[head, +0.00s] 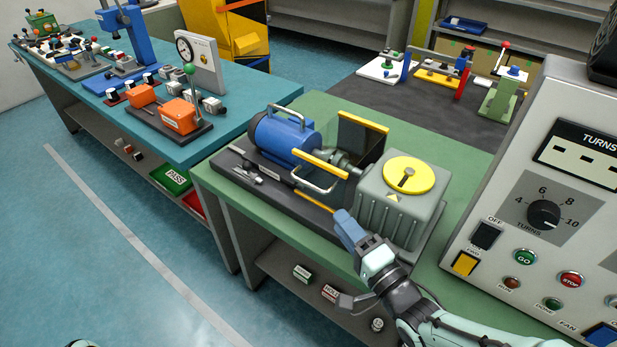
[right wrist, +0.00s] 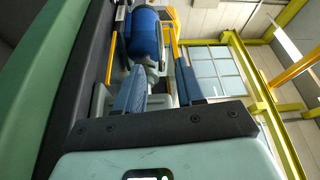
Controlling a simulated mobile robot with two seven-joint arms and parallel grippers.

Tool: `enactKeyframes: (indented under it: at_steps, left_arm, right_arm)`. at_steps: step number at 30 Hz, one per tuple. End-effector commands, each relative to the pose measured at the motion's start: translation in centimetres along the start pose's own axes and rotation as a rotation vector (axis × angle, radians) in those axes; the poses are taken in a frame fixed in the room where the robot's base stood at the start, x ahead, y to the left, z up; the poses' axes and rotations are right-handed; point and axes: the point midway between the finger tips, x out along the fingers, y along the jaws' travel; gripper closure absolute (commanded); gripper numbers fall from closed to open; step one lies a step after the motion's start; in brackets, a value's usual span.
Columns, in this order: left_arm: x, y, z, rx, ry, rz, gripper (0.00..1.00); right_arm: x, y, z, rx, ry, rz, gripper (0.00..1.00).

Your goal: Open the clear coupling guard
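The clear coupling guard (head: 320,165) sits between the blue motor (head: 285,138) and the grey gearbox (head: 402,208) on the green bench. Its yellow edge strip and a grey bar handle (head: 318,186) show on the near side; the clear panel itself is hard to make out. My right gripper (head: 346,219) is in front of the gearbox's near left corner, apart from the handle. In the right wrist view its two blue fingers (right wrist: 160,75) are spread with nothing held, and the blue motor (right wrist: 145,38) shows beyond them. My left gripper is not in view.
A dark panel with a yellow top (head: 362,131) stands behind the coupling. The gearbox has a yellow disc (head: 408,175) on top. A grey control console (head: 540,195) stands at the right.

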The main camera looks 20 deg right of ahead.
Motion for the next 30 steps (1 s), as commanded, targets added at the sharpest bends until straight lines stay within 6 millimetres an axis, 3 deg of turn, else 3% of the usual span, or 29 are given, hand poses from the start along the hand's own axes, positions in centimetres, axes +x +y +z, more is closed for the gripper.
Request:
enactKeyframes:
  at_steps: [4, 12, 18, 24, 30]
  left_arm:
    - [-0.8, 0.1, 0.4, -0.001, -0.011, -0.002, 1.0]
    - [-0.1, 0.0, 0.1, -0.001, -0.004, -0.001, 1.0]
    - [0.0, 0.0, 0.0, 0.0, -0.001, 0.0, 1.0]
    - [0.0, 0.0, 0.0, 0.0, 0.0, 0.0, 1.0]
    - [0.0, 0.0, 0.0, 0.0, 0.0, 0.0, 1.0]
  right_arm:
    - [2.2, -0.1, 0.0, 0.006, -0.001, 0.001, 0.62]
    - [8.1, 0.2, 0.0, 0.005, 0.001, 0.0, 0.62]
    - [11.2, 0.1, 0.0, 0.003, -0.001, 0.0, 0.62]
    - [12.5, 0.0, 0.0, 0.002, 0.0, 0.0, 0.62]
    - [12.6, 0.0, 0.0, 0.0, 0.0, 0.001, 0.62]
